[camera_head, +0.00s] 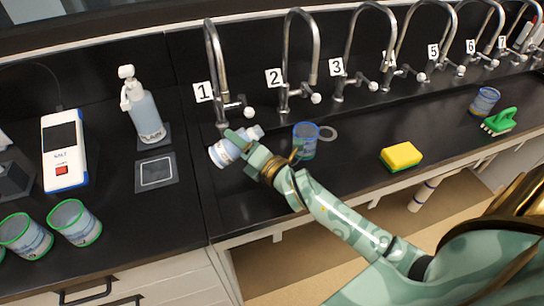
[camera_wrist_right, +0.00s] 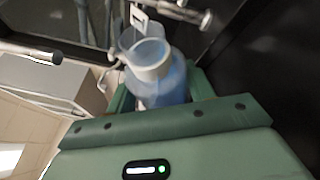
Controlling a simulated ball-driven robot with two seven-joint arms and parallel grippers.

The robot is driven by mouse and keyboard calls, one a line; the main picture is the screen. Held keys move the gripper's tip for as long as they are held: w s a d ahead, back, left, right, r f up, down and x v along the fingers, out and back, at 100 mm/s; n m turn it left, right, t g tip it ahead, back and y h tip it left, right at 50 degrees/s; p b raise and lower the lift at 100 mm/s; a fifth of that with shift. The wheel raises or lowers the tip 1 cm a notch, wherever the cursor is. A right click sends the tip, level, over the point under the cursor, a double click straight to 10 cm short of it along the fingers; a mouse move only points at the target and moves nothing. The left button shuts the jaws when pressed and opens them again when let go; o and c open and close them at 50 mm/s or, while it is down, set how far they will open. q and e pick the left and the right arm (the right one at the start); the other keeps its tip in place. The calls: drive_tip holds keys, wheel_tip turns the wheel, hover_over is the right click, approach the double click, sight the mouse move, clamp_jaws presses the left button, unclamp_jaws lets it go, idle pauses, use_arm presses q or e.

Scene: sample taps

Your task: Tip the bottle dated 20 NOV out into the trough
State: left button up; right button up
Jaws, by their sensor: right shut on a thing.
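My right gripper (camera_head: 243,143) is shut on a small clear bottle (camera_head: 222,153) with a white and blue label, above the trough (camera_head: 345,172) near tap 1. The wrist view shows the bottle's bluish body (camera_wrist_right: 168,90) and whitish neck (camera_wrist_right: 149,57) between the fingers. Whether liquid is inside or running out cannot be told. My left gripper is not in view.
Several numbered taps line the back, tap 1 (camera_head: 212,60) closest to the bottle. A blue handled mug (camera_head: 305,145), a yellow sponge (camera_head: 401,156), a blue cup (camera_head: 485,100) and a green brush (camera_head: 499,121) are along the trough. Green-rimmed cups (camera_head: 75,222) stand on the left counter.

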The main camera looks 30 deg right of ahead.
sight(247, 134)
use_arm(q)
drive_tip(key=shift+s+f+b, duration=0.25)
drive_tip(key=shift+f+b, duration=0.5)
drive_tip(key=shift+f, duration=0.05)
use_arm(e)
drive_tip(key=shift+r+m+t, duration=0.35)
drive_tip(key=shift+m+t, duration=0.05)
drive_tip(key=shift+m, duration=0.3)
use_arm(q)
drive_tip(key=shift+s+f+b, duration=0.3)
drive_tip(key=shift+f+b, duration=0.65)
use_arm(e)
drive_tip(key=shift+s+d+r+m+t, duration=0.15)
drive_tip(key=shift+d+r+m+t, duration=0.25)
drive_tip(key=shift+m, duration=0.4)
